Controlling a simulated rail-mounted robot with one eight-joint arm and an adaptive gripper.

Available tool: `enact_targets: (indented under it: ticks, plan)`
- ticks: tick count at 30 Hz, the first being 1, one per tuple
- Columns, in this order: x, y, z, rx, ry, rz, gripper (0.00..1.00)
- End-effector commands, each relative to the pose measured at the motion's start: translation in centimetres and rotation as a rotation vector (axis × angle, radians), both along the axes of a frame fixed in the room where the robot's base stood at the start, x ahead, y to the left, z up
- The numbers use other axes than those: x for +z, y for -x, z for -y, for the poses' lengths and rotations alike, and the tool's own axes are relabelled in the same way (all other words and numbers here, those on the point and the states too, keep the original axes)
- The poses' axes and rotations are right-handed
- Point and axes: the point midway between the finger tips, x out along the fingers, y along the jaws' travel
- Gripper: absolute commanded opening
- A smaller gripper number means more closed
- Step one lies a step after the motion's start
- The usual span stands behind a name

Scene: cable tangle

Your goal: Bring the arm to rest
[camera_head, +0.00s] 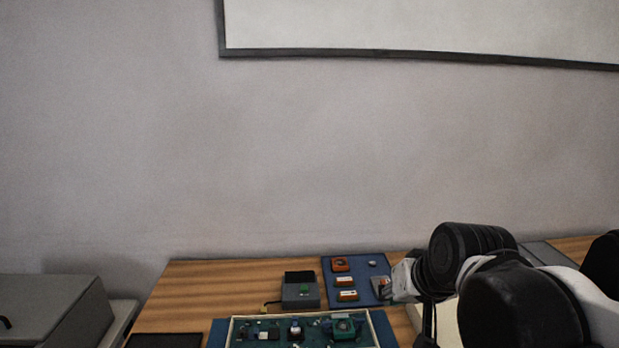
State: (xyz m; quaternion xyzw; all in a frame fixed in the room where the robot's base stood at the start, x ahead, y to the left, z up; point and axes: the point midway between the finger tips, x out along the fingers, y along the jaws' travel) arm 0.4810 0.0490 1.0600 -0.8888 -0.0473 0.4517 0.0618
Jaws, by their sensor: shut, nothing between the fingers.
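My arm (471,250) reaches in from the right with black joints and a white link. The dark end that looks like my gripper (428,331) hangs down at the lower right, partly cut off by the bottom edge. It is shut and holds nothing. Its fingertips are hard to make out. It is to the right of a framed green circuit board (270,331) and appears apart from it.
The wooden table (215,281) carries a blue mat (357,283) with orange and white parts, a dark grey box (300,290) with a green button, and a black pad (164,341). A grey case (45,305) stands at left. Bare wood shows at the table's left.

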Motion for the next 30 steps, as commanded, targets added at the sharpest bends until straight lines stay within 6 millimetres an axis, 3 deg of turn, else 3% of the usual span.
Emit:
enact_targets:
  ticks: [1, 6, 12, 18, 30]
  plan:
    - [-0.2, 1.6, 0.7, -0.004, 0.018, 0.0, 0.0]
    - [-0.9, 6.0, 2.6, -0.015, 0.075, -0.003, 0.0]
    - [-2.1, 9.7, 4.2, -0.024, 0.129, -0.008, 0.0]
    - [-2.6, 11.2, 4.9, -0.028, 0.153, -0.01, 0.0]
    - [-2.7, 11.2, 4.9, -0.027, 0.154, -0.01, 0.0]
